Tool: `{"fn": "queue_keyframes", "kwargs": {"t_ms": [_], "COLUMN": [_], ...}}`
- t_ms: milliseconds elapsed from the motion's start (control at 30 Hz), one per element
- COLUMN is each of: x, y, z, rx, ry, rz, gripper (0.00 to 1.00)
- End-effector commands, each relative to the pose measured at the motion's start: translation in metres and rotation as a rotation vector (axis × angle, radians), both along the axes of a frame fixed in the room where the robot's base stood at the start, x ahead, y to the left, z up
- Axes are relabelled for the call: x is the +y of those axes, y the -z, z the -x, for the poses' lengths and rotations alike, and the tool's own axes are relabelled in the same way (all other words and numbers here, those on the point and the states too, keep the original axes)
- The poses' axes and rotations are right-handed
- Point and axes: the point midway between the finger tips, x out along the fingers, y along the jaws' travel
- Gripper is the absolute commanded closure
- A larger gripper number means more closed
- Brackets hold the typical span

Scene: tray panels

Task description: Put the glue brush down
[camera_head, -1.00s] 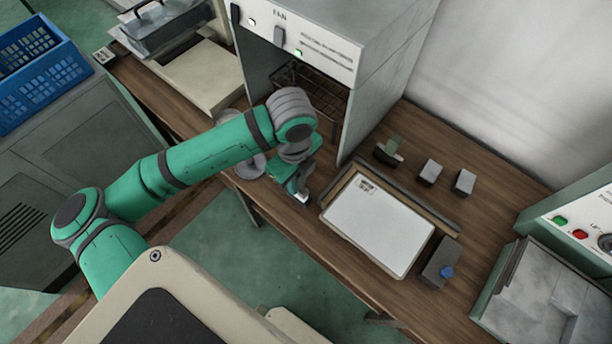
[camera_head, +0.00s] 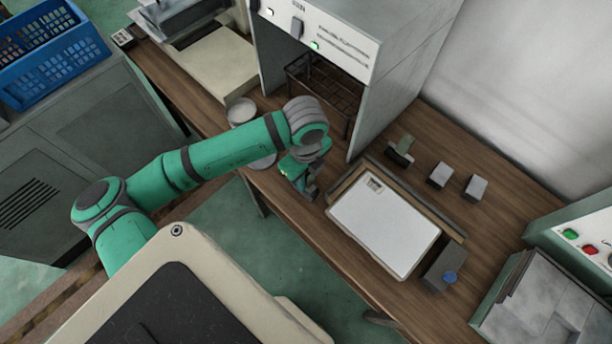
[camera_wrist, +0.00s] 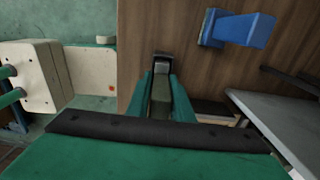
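My gripper (camera_head: 309,194) hangs low over the near edge of the wooden table, just left of the white panel. In the wrist view its two green fingers (camera_wrist: 160,88) stand close together around a narrow olive-grey piece with a lighter band and a dark end. This looks like the glue brush (camera_wrist: 160,102), pointing away from the camera. In the head view my gripper hides most of it, and I cannot tell whether it touches the table. The white panel (camera_head: 385,225) lies flat in its wooden tray (camera_head: 345,186).
A blue flared object (camera_wrist: 237,28) is on the table beyond the fingers. The grey cabinet (camera_head: 400,75) rises behind. Small grey blocks (camera_head: 440,175) and a blue-knobbed block (camera_head: 440,268) flank the panel.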

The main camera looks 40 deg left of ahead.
Motion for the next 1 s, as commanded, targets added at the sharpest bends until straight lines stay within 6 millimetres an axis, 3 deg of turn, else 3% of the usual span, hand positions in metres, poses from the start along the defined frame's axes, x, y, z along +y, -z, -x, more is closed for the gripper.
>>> {"fn": "queue_keyframes", "kwargs": {"t_ms": [467, 1000], "x": [0.001, -0.002], "y": [-0.008, -0.103], "z": [0.000, -0.002], "rx": [-0.001, -0.001], "ry": [-0.001, 0.008], "rz": [-0.003, -0.002], "gripper": [0.64, 0.64]}}
